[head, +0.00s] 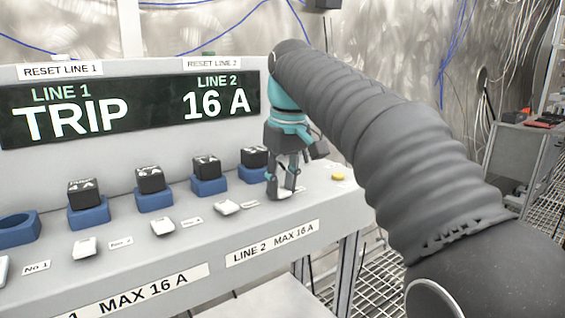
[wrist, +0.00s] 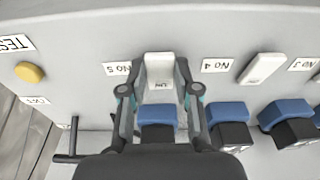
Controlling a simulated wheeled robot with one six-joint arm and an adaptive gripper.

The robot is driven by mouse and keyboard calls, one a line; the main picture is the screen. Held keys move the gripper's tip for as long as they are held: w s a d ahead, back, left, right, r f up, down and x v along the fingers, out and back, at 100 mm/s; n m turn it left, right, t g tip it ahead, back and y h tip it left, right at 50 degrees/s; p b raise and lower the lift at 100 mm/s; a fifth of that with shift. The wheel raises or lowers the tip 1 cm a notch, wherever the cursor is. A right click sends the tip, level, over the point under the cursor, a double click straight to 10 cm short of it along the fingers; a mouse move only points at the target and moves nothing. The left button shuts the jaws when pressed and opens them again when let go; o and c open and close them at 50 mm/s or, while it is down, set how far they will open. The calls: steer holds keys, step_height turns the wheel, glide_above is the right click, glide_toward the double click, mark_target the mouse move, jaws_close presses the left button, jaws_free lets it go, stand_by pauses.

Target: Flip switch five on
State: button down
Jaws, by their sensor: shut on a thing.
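Switch five is a small white rocker (wrist: 160,70) on the sloping front of the grey panel, beside a "No 5" label (wrist: 117,68) in the wrist view. My gripper (wrist: 158,88) is shut on it, one finger on each side. In the head view my gripper (head: 282,188) points down at the right end of the switch row, mostly hiding switch five. Which way the switch is tipped, I cannot tell. Switch four (wrist: 262,69) is beside it, apart from my fingers, and also shows in the head view (head: 227,208).
Black blocks sit in blue sockets behind the switches; the far-left socket (head: 18,230) is empty. The display (head: 130,108) reads "LINE 1 TRIP" and "LINE 2 16 A". A yellow button (head: 338,177) lies right of my gripper. Further white switches (head: 163,226) run left.

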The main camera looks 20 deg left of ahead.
steer(key=shift+w+a+r+p, duration=0.1)
steer(key=shift+r+p, duration=0.25)
steer(key=shift+p, duration=0.15)
steer(key=shift+w+a+f+g+h+p, duration=0.1)
steer(key=shift+f+g+h+p, duration=0.2)
steer(key=shift+g+h, duration=0.35)
steer(key=c, duration=0.8)
jaws_free()
steer(key=shift+c, duration=0.2)
steer(key=shift+f+b, duration=0.1)
steer(key=shift+b, duration=0.2)
steer(key=b, duration=0.1)
steer(key=t+y+b, duration=0.1)
steer(key=b, duration=0.1)
steer(key=shift+s+d+f, duration=0.2)
steer(key=shift+d+f, duration=0.05)
steer(key=shift+f, duration=0.1)
steer(key=t+y+b, duration=0.1)
steer(key=y+b, duration=0.1)
steer(key=b, duration=0.5)
steer(key=shift+s+d+t, duration=0.1)
steer(key=shift+d+t, duration=0.05)
steer(key=shift+t, duration=0.2)
